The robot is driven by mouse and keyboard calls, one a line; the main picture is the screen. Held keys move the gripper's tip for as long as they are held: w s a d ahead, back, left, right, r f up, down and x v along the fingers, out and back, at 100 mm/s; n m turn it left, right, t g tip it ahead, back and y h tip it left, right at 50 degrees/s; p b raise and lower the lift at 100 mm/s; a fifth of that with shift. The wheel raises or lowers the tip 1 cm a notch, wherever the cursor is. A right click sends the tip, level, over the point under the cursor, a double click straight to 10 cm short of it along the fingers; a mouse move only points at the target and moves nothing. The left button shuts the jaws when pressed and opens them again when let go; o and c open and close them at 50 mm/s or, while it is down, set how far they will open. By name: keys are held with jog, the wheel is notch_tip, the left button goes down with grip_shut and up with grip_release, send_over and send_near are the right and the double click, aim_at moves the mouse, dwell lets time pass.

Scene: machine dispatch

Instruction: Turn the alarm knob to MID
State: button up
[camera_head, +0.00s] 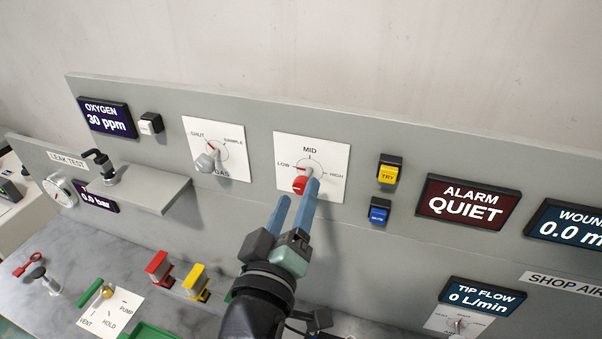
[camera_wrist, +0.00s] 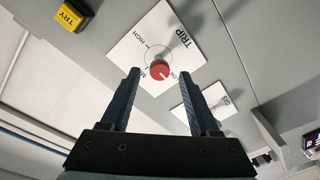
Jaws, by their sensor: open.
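The alarm knob (camera_head: 300,185) has a round red cap and stands out from a white plate (camera_head: 333,151) marked LOW, MID and HIGH. In the head view a red mark points toward LOW. My gripper (camera_head: 298,190) is open in front of the plate, its blue fingers reaching up toward the knob. In the wrist view the red cap (camera_wrist: 160,71) shows between the fingertips of my gripper (camera_wrist: 161,78), with a gap on each side. I see no contact, and cannot tell how far beyond the tips the cap lies. The alarm display (camera_head: 467,203) reads QUIET.
A second knob (camera_head: 208,160) on a SHUT/SAMPLE/GAS plate is to the left. Yellow TRY (camera_head: 388,171) and blue (camera_head: 379,212) buttons are close on the right. A grey shelf (camera_head: 150,190) juts out at left. Red (camera_head: 158,267) and yellow (camera_head: 196,281) blocks stand on the bench below.

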aim_at(300, 189)
jog(key=shift+p+x, duration=0.5)
jog(key=shift+x, duration=1.3)
jog(key=shift+c, duration=0.4)
grip_shut()
